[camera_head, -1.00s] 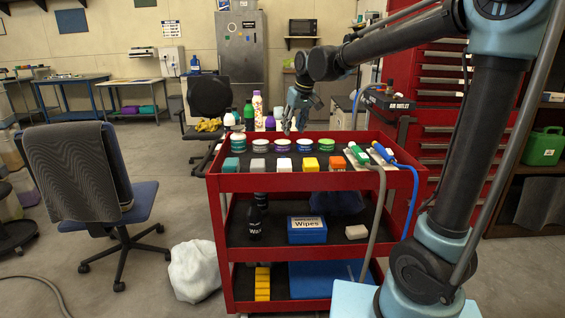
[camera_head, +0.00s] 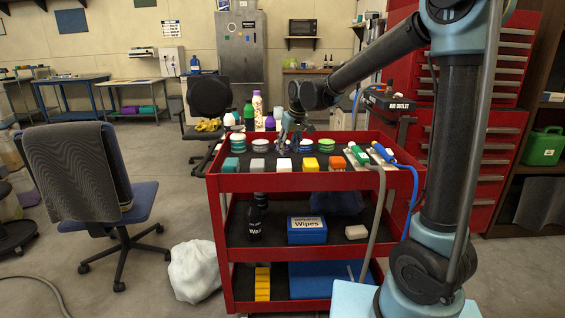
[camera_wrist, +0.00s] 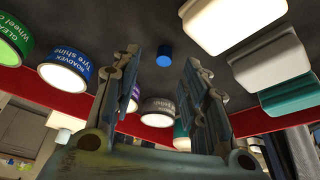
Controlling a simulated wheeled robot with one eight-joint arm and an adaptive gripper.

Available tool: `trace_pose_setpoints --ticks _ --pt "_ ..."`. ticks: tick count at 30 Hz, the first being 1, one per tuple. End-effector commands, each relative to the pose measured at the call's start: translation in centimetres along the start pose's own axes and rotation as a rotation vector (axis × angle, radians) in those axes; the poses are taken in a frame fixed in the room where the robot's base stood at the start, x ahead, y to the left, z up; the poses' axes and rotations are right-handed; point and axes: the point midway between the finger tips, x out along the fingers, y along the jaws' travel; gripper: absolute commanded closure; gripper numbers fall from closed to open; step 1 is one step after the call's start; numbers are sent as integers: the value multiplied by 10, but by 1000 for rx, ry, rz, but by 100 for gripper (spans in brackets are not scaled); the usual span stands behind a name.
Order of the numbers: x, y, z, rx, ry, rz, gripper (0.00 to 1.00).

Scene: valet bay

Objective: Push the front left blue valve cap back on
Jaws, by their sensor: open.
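A small blue cap (camera_wrist: 164,55) shows in the wrist view on the dark tray surface, in the gap beyond my fingertips. It is apart from both fingers. I cannot make it out in the head view, and no valve stem can be made out. My gripper (camera_wrist: 165,75) is open and empty, with its two fingers spread. In the head view my gripper (camera_head: 290,132) is low over the top tray of the red cart (camera_head: 315,183), among the row of round tins.
Round tins (camera_head: 326,145) line the back of the tray and coloured blocks (camera_head: 310,164) the front, close around my gripper. Green and blue handled tools (camera_head: 362,154) lie at the right. Bottles (camera_head: 257,110) stand behind. An office chair (camera_head: 85,185) stands left of the cart.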

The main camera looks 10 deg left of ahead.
Motion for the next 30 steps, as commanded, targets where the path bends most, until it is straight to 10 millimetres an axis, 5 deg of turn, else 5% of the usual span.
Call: trace_pose_setpoints --ticks 15,28,30 --pt "48 -5 -3 1 0 1 59" --pt "52 -5 -3 2 0 1 59" --pt "52 -5 -3 2 0 1 70"
